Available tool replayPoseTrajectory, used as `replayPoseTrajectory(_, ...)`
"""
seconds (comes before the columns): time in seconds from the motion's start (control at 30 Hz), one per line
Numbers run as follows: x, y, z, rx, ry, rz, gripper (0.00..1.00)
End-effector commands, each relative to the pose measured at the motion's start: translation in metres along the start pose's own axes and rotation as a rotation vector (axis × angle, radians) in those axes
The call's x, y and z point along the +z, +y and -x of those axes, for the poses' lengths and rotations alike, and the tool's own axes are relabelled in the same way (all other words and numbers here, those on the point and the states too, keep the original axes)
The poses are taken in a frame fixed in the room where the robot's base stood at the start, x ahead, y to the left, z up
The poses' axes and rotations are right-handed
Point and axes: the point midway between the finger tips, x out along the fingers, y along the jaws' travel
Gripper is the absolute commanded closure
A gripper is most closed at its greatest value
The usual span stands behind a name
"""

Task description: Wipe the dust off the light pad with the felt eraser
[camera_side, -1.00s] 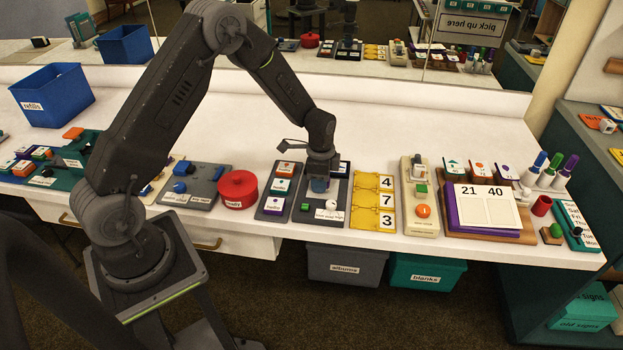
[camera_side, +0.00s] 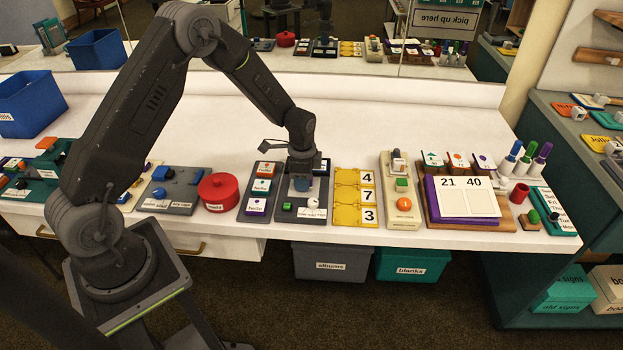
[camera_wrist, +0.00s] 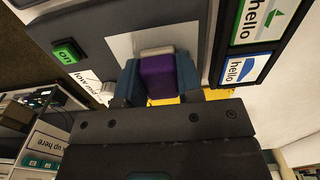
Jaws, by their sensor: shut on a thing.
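My gripper (camera_wrist: 159,88) is shut on the felt eraser (camera_wrist: 157,78), a purple block with a pale grey end, held between blue fingertips in the wrist view. The pale light pad (camera_wrist: 184,36) lies on a dark grey board (camera_wrist: 85,22) beyond the eraser's end. In the side view my gripper (camera_side: 301,182) is low over this board, and the eraser is mostly hidden by the fingers. I cannot tell whether the eraser touches the pad. No dust can be made out on the visible part of the pad.
A green "on" button (camera_wrist: 67,52) and a white knob (camera_side: 314,203) are on the board's near side. The table behind is clear.

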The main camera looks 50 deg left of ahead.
Motion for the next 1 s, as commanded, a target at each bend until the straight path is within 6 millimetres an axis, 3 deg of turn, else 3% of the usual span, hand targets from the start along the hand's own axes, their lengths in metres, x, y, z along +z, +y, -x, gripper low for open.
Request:
replayPoseTrajectory(0.47,0.045,0.001,0.0,0.002,-0.002,0.002,0.89)
replayPoseTrajectory(0.53,0.043,0.0,0.004,0.0,-0.001,-0.001,0.89)
replayPoseTrajectory(0.6,0.043,0.0,0.025,-0.005,0.002,-0.001,0.89)
replayPoseTrajectory(1.0,0.043,0.0,0.059,-0.002,0.001,-0.001,0.89)
